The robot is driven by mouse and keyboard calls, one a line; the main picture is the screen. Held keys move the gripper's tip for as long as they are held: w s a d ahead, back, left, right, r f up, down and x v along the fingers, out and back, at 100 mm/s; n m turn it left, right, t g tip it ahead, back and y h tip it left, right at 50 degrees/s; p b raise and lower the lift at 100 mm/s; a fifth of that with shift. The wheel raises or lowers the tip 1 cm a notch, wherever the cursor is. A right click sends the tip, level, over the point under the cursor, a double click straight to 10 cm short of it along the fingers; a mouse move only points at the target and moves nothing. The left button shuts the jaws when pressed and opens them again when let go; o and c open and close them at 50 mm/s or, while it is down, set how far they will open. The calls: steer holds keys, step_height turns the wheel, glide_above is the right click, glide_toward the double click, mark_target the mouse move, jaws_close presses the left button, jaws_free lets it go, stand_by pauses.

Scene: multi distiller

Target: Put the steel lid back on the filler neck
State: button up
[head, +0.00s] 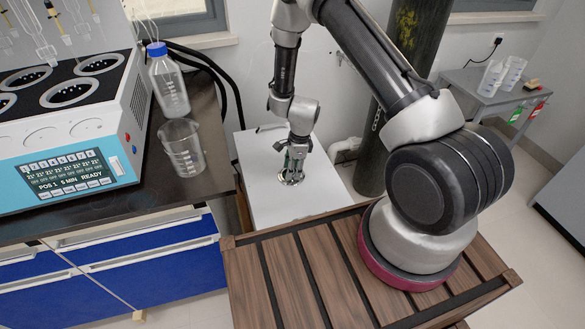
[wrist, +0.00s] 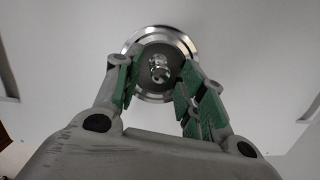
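A round steel lid (wrist: 176,78) with a small knob (wrist: 159,68) shows in the wrist view, ringed by a bright steel rim (wrist: 185,40). I cannot tell whether that rim belongs to the lid or to the filler neck under it. In the head view the round steel piece (head: 291,178) lies on top of a white box-like unit (head: 270,205). My gripper (head: 294,160) points down just above it. Its green-padded fingers (wrist: 161,62) are apart, one on each side of the knob, with a gap visible. The gripper partly hides the steel piece in the head view.
A dark bench at left holds a glass beaker (head: 183,147), a bottle (head: 167,80) and the blue distiller (head: 70,120). A dark gas cylinder (head: 375,150) stands right of the white unit. A grey side table (head: 495,90) is farther right.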

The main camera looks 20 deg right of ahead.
step_height(320, 180, up, 12)
steer(key=d, duration=0.1)
steer(key=shift+s+d, duration=0.2)
steer(key=shift+d, duration=0.2)
stand_by(0.4)
steer(key=s+d+r+n+g, duration=0.1)
steer(key=s+r+n+g, duration=0.3)
steer(key=s+n, duration=0.55)
steer(key=s+d+r+n+t, duration=0.2)
steer(key=s+r, duration=0.3)
steer(key=r, duration=0.6)
steer(key=s+d+r+n+t+h, duration=0.1)
steer(key=s+d+r+n+t, duration=0.2)
steer(key=r, duration=0.8)
steer(key=s+d+r+n+t, duration=0.2)
steer(key=s+d+r+n, duration=0.3)
steer(key=s+r, duration=0.3)
step_height(320, 180, up, 3)
steer(key=shift+s+d+t+h, duration=0.25)
steer(key=shift+d+t+h, duration=0.15)
steer(key=shift+d, duration=0.35)
